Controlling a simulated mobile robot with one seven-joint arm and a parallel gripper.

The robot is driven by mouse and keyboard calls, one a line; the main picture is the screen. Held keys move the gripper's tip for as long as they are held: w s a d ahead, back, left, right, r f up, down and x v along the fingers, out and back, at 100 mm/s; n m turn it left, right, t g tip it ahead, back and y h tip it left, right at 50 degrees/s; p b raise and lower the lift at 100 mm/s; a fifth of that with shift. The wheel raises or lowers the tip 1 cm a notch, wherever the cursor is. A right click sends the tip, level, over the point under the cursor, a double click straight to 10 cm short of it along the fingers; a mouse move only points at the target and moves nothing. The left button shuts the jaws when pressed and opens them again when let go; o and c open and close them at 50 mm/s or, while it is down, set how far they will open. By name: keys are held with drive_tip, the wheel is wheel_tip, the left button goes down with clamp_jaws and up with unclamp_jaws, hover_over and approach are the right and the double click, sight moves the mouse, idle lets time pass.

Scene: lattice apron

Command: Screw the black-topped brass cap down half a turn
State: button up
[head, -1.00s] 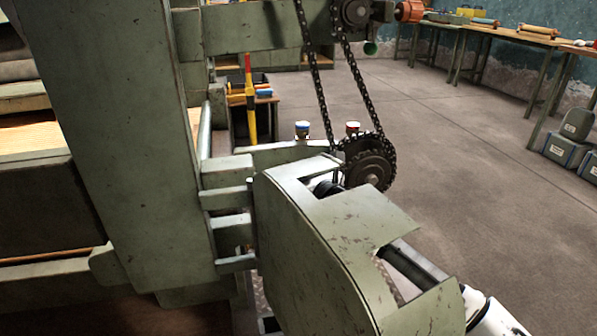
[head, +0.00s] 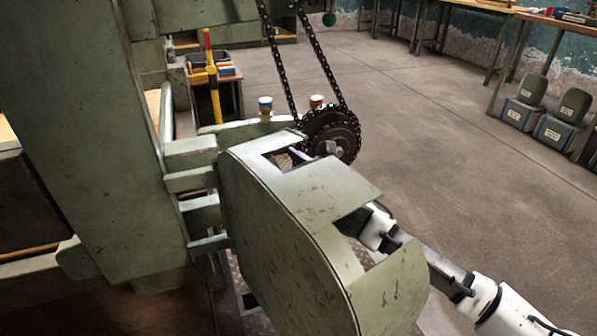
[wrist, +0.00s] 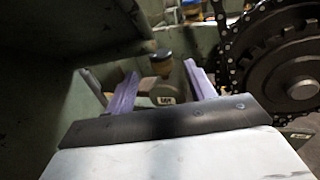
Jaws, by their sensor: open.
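In the wrist view, a brass cap with a dark top (wrist: 160,62) stands ahead of my gripper, inside the green housing. It sits above a grey fitting with a small label (wrist: 167,99). My gripper (wrist: 163,75) has its two purple fingers spread wide, one on each side of the line to the cap. The cap looks to be beyond the fingertips and nothing is held. In the head view, a pale finger of my gripper (head: 298,155) shows through the upper opening of the housing. The black-topped cap is hidden there.
The green guard (head: 290,220) surrounds my arm. A chain and sprocket (head: 333,132) lie close on the right, also large in the wrist view (wrist: 290,60). A blue-topped cap (head: 265,105) and a red-topped cap (head: 316,101) stand behind.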

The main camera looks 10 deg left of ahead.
drive_tip(key=v, duration=0.6)
drive_tip(key=shift+o, duration=0.2)
drive_tip(key=shift+s, duration=0.1)
